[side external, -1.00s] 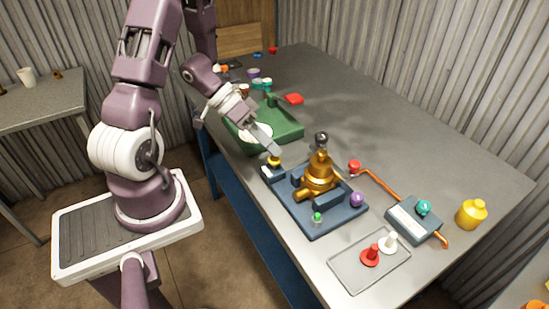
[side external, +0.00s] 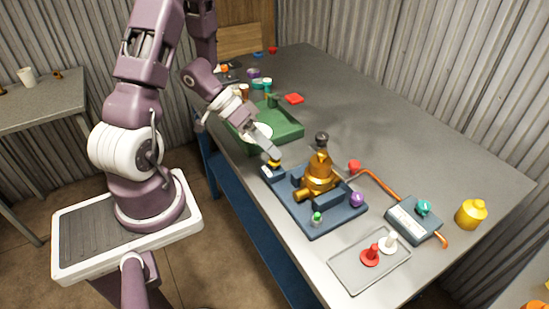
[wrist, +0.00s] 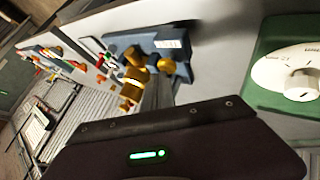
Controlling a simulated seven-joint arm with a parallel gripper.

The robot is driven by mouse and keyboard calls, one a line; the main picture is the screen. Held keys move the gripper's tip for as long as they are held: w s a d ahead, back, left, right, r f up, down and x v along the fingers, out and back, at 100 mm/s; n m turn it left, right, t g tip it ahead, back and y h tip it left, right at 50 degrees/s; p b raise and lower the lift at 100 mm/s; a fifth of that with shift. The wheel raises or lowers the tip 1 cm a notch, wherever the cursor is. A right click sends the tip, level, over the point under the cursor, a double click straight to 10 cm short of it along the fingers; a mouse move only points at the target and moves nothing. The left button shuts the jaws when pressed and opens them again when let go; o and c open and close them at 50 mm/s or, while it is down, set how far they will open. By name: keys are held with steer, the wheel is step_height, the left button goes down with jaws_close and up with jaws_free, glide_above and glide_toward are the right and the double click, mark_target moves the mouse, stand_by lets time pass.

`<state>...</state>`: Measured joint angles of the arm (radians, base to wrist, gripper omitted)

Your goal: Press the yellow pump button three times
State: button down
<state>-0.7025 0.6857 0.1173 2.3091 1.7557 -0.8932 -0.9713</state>
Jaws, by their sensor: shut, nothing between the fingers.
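The yellow pump button (side external: 273,163) sits on a small blue block at the near left corner of the blue pump base (side external: 325,222). In the wrist view the yellow button (wrist: 167,66) is just beyond my fingers, partly hidden by them. My gripper (side external: 275,154) is shut and empty, pointing down with its fingertips at the top of the button. They look to be touching or almost touching it; I cannot tell which, nor how far the button is pushed in. The gold pump body (side external: 319,176) stands upright on the base beside it.
A green dial unit (side external: 288,130) stands close behind my gripper. A purple knob (side external: 357,199) and a green button (side external: 317,217) are at the base's edges. A grey tray (side external: 345,268), teal-knobbed box (side external: 405,222) and yellow bottle (side external: 470,214) stand to the right.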

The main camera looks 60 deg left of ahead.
steer(key=shift+f, duration=0.45)
stand_by(0.3)
steer(key=shift+r, duration=1.2)
steer(key=shift+r, duration=2.55)
